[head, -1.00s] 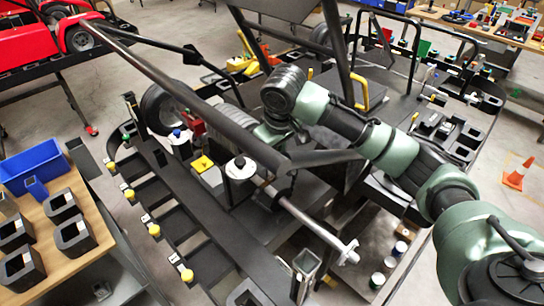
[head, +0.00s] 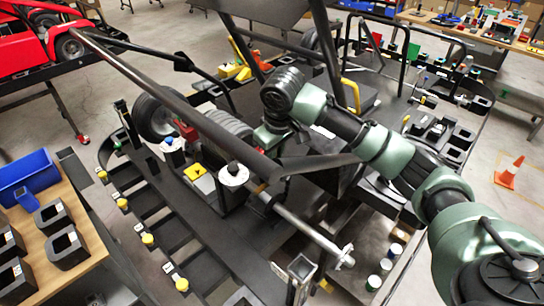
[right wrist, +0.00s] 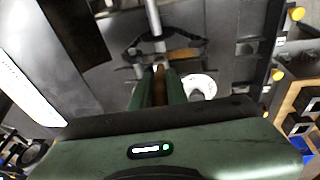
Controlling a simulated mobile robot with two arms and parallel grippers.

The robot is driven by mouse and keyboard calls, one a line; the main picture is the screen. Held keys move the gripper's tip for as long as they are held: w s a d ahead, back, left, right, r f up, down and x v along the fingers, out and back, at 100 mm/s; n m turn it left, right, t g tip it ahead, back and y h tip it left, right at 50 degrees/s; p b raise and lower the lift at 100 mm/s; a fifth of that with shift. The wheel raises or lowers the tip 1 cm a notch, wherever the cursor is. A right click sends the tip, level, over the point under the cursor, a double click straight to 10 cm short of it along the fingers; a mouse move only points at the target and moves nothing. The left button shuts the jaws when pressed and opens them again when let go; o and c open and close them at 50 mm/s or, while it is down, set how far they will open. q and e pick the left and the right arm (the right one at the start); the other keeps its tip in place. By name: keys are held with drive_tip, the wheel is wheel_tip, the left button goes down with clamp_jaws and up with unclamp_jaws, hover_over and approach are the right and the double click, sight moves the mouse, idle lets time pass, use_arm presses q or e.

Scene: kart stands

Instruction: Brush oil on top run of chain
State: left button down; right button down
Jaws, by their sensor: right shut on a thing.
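My right arm comes in from the right in the head view, and its gripper (head: 272,138) is low over the kart, partly behind a black frame tube. In the right wrist view the right gripper (right wrist: 160,88) is shut on a thin brown handle (right wrist: 158,74), which looks like the brush. Its bristle end cannot be made out. A dark curved band, possibly the chain (right wrist: 133,46), lies just beyond the fingertips; I cannot tell whether the brush touches it. A white round pot with a dark centre (head: 234,174) stands beside the gripper. My left gripper is not in view.
Black kart tubes (head: 180,85) cross close to my right arm. A silver axle (head: 310,235) runs below. Yellow-capped holders (head: 147,239) line the stand's left edge. A wooden table with a blue bin (head: 28,178) stands at left. An orange cone (head: 509,173) is on the floor at right.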

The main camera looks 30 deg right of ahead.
drive_tip(key=shift+w+d, duration=0.1)
drive_tip(key=shift+d, duration=0.25)
drive_tip(key=shift+w+d, duration=0.15)
drive_tip(key=shift+d, duration=0.35)
drive_tip(key=shift+w+d, duration=0.15)
drive_tip(key=shift+d, duration=0.05)
drive_tip(key=shift+a, duration=0.15)
